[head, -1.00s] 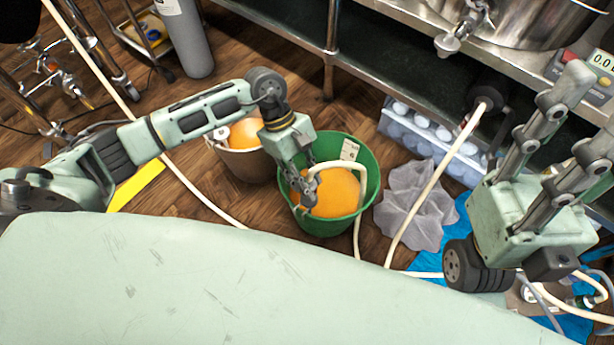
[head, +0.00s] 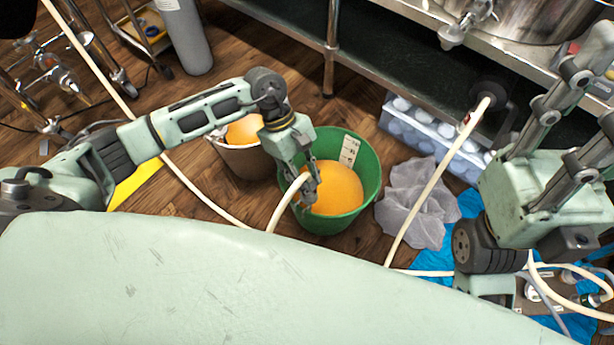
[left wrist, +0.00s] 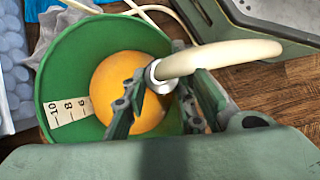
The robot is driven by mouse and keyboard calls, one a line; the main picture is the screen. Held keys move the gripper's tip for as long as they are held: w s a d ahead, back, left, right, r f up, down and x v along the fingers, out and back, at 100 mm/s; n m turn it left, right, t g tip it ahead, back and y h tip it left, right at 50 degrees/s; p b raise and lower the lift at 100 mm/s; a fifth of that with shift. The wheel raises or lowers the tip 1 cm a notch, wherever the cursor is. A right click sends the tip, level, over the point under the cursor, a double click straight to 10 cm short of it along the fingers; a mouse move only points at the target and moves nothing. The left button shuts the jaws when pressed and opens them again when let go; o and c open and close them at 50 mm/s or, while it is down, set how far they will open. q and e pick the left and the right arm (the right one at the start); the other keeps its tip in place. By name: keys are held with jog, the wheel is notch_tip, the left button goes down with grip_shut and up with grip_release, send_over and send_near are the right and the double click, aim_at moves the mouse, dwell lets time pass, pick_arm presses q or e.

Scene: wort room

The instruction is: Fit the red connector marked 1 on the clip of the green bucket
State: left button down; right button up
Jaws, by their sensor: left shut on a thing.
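The green bucket (head: 371,180) stands on the floor with a round orange surface inside and a white scale label on its inner wall; it also shows in the left wrist view (left wrist: 60,60). My left gripper (head: 309,190) is over the bucket, shut on a pale hose (head: 286,203) near its metal collar. In the left wrist view the hose (left wrist: 220,57) and collar lie between my fingers (left wrist: 165,98). I cannot make out a red connector marked 1 or the bucket's clip. My right arm is at the right; its gripper (head: 487,288) is partly hidden.
A second bucket (head: 245,160) with orange contents stands left of the green one. A grey crumpled sheet (head: 412,205), a crate of pale round items (head: 430,130) and another pale hose (head: 435,185) are to the right. A steel bench (head: 400,60) runs behind.

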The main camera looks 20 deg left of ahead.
pick_arm(q)
jog(key=shift+f, duration=0.15)
jog(key=c, duration=1.4)
grip_release()
jog(key=shift+o, duration=0.2)
jog(key=v, duration=1.2)
